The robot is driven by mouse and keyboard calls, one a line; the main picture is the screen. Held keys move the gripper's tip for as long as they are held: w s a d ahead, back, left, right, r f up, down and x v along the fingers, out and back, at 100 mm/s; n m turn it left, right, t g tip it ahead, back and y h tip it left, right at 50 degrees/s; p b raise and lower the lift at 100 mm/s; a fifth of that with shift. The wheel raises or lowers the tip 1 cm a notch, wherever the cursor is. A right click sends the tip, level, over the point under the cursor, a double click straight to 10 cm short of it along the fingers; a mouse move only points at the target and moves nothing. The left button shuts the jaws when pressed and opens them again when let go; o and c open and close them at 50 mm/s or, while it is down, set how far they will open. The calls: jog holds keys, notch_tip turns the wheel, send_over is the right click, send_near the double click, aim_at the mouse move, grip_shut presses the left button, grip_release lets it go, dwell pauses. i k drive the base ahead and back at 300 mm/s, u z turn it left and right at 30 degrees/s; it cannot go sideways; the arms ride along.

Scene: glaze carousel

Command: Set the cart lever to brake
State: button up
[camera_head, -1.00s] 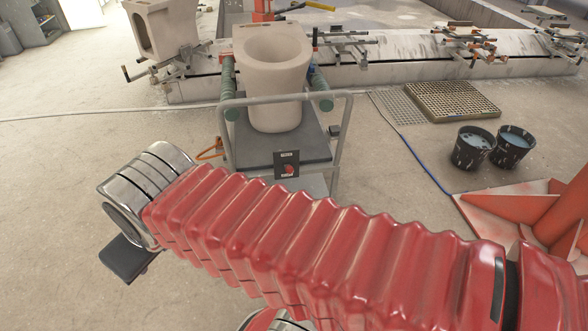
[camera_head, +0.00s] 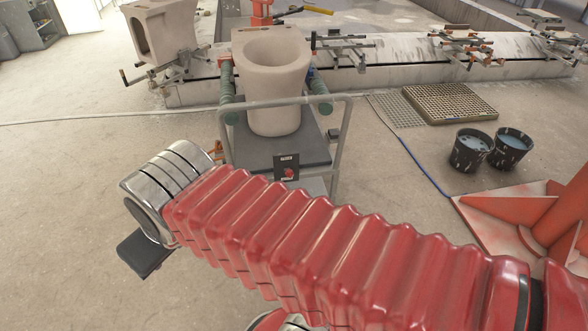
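The grey tubular cart (camera_head: 341,140) stands in the middle of the view with a pale ceramic toilet bowl (camera_head: 273,85) on its dark deck. A small black plate (camera_head: 281,160) with pale lettering, too small to read, is on the cart's near side. A red knob or lever (camera_head: 289,173) sits on its lower part; its exact setting cannot be told. My silver wrist is left of the cart and nearer to me. A dark flat part (camera_head: 145,255) below the wrist seems to belong to my gripper; the fingertips are hidden. No contact with the red lever is visible.
Two dark buckets (camera_head: 471,150) stand at right, beside a red-orange metal base (camera_head: 510,215). A floor grate (camera_head: 450,103) lies behind them. A blue hose (camera_head: 420,165) crosses the floor. Another ceramic piece (camera_head: 160,32) is at back left. The left floor is clear.

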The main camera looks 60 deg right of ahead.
aim_at(289, 173)
jog(key=z, duration=0.95)
jog(key=i, duration=1)
jog(key=z, duration=0.05)
